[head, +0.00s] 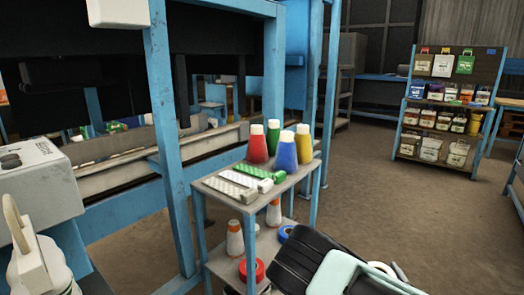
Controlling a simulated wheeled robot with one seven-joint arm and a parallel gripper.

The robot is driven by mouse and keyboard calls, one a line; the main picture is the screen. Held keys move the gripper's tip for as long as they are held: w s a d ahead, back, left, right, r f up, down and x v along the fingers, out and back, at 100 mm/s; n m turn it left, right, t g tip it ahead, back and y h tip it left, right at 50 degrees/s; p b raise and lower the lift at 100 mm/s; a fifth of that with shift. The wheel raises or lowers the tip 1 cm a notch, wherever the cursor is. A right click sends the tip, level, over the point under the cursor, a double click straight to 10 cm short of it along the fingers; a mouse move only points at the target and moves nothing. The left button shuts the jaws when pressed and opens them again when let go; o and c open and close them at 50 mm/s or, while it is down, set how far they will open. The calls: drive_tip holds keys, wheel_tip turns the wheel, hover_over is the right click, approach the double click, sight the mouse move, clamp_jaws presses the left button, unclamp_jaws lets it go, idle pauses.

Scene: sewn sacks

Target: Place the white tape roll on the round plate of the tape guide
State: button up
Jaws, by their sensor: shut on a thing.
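My arm comes in at the bottom right, a black link and a pale mint one. My gripper (399,272) shows only as a small dark part past the mint link; its fingertips are mostly hidden. It is shut on what looks like the white tape roll (381,267), whose pale rim shows beside the mint link. The roll is held over the floor, to the right of the small cart. I cannot make out the tape guide or its round plate in the head view.
The cart (262,194) holds several thread cones (286,152) on top, with a red tape roll (252,270) and a blue tape roll (286,232) below. Blue frame posts (162,120) stand left. A shelf rack (440,120) stands far right. The floor between is clear.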

drive_tip(key=s+r+p, duration=0.4)
drive_tip(key=p, duration=0.4)
drive_tip(key=shift+s+a+r, duration=0.15)
drive_tip(key=shift+s+r, duration=0.1)
drive_tip(key=shift+s, duration=0.15)
drive_tip(key=s+d+r+p, duration=0.1)
drive_tip(key=s+r+p, duration=0.3)
drive_tip(key=r+p, duration=0.4)
drive_tip(key=shift+s+r+p, duration=0.35)
drive_tip(key=shift+p, duration=0.2)
drive_tip(key=shift+w, duration=0.1)
